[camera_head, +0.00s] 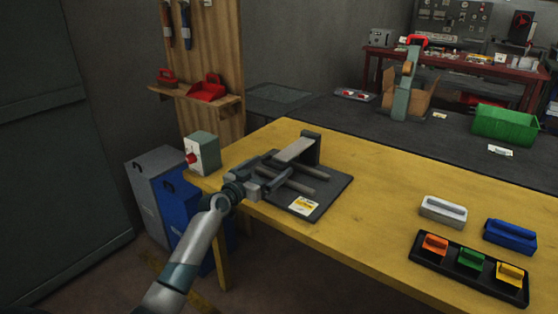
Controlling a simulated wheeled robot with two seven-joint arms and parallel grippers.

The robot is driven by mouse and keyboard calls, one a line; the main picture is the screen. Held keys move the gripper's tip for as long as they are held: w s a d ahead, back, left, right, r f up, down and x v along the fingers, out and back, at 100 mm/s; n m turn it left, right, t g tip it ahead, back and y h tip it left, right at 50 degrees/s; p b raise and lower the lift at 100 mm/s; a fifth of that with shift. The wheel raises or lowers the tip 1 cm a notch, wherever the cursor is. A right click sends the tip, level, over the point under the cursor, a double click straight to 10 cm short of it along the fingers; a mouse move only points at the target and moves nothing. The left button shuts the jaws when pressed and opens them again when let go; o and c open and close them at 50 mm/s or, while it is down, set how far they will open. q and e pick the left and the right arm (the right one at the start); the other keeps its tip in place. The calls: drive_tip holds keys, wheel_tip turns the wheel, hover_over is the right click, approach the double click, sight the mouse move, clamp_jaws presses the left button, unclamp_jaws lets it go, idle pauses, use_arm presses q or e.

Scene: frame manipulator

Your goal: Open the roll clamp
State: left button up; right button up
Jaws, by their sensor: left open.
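A clamp-like device stands on the yellow table. It has a dark base plate (328,194), two parallel bars (300,172) and a dark upright with a flat grey piece (294,150) at the far end. I take it for the roll clamp. A small label (303,205) lies at its near corner. My left gripper (276,184) is open at the left end of the device, close to its bars. I cannot tell whether it touches them. My gripper hides part of the device's left end. My right gripper is not in view.
A green-grey box with a red button (203,152) stands at the table's left corner. A black tray (440,276) of coloured blocks, a white block (442,210) and a blue block (511,236) lie at the right.

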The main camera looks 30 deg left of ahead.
sight(279, 160)
use_arm(q)
drive_tip(key=shift+w+d, duration=0.15)
drive_tip(key=shift+w, duration=1.3)
drive_tip(key=shift+w+d, duration=0.1)
drive_tip(key=shift+w, duration=1.3)
drive_tip(key=c, duration=1.5)
